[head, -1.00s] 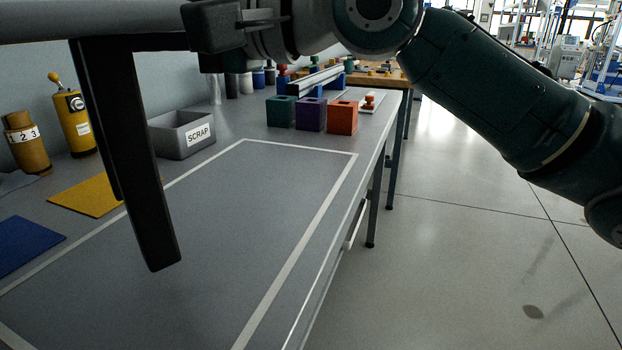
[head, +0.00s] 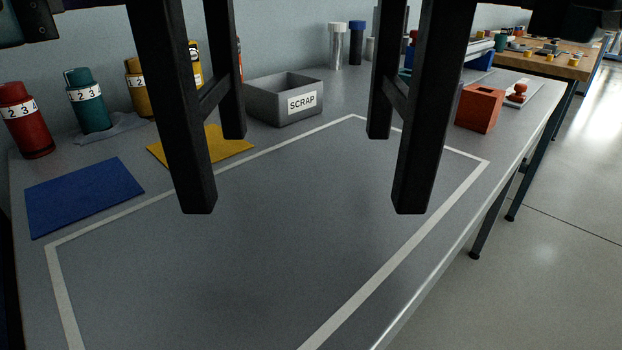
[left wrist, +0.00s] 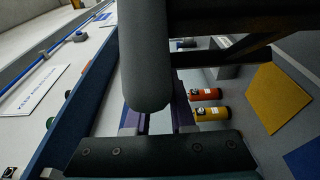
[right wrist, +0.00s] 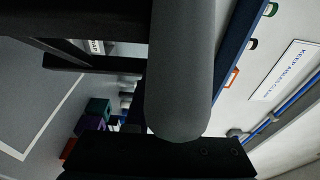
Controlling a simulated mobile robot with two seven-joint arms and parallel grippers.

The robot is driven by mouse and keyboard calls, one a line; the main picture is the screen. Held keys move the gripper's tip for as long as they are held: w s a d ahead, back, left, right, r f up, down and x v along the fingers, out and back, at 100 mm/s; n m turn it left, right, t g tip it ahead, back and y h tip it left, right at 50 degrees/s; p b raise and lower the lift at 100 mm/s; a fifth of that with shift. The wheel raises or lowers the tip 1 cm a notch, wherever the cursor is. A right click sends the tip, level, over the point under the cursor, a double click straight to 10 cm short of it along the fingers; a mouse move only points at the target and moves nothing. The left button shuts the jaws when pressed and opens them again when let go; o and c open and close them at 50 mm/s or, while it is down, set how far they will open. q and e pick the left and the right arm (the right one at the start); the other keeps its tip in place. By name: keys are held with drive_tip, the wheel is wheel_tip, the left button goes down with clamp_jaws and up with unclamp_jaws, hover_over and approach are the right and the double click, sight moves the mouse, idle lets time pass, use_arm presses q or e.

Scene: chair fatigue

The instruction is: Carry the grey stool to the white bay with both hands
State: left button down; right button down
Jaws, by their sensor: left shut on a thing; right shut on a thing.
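The grey stool shows in the head view as several dark legs (head: 425,120) hanging down from the top edge; its seat is out of that picture. The white bay (head: 395,274) is a white-outlined rectangle on the grey bench. The legs hang in front of it, the front feet appearing inside the outline; I cannot tell any gap below them. In the left wrist view, my left gripper (left wrist: 158,120) is shut on the stool's rounded grey part (left wrist: 147,55). In the right wrist view, my right gripper (right wrist: 178,132) is shut on a matching grey part (right wrist: 181,60); its fingers are mostly hidden.
A grey SCRAP bin (head: 285,100), a yellow mat (head: 225,143) and a blue mat (head: 83,195) lie beyond the bay. Several numbered canisters (head: 88,100) stand at the back left. An orange block (head: 480,108) stands behind the bay's right corner. The bay's surface looks clear.

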use_arm(q)
drive_tip(key=shift+f, duration=0.1)
